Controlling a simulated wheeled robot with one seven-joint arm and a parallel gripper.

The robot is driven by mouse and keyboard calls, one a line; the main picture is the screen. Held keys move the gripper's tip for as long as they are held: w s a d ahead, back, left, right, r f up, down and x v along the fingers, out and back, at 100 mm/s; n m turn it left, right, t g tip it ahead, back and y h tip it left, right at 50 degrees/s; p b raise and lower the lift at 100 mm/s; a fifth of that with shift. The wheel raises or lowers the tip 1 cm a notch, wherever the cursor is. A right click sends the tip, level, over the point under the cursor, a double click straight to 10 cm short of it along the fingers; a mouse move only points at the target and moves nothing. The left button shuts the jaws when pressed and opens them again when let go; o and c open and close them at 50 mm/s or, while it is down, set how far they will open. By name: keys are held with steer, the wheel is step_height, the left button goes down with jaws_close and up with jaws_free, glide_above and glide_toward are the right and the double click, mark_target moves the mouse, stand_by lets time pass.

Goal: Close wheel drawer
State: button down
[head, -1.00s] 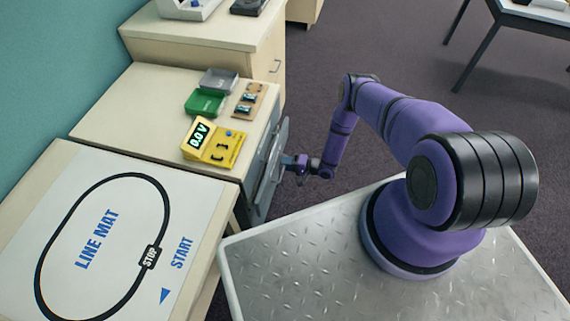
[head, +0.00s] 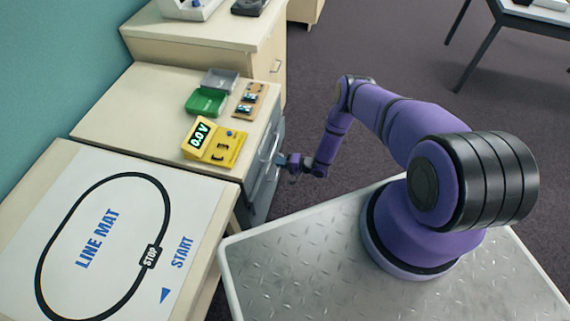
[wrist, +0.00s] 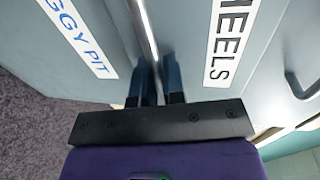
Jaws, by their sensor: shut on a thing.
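The wheel drawer's pale blue-grey front, with its WHEELS label (wrist: 231,35), fills the right part of the wrist view. A thin bright handle bar (wrist: 146,28) runs beside the label and passes between my fingers. My gripper (wrist: 159,75) is shut on this handle, and the fingers hide part of it. In the head view my gripper (head: 283,160) is at the blue-grey drawer stack (head: 262,192) on the cabinet's right side. The drawer front looks close to the cabinet; any remaining gap is too small to tell.
A lower drawer front labelled "...GGY PIT" (wrist: 77,39) lies left in the wrist view; another handle (wrist: 301,87) is at right. A yellow meter (head: 214,143), green tray (head: 206,101) and grey tray (head: 220,81) stand on the cabinet top. The line mat (head: 60,235) lies in front.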

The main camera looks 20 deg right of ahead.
steer(key=shift+r+x, duration=0.2)
steer(key=shift+x, duration=0.85)
steer(key=c, duration=1.2)
jaws_free()
steer(key=shift+w+a, duration=0.1)
steer(key=shift+c, duration=0.2)
steer(key=v, duration=1.1)
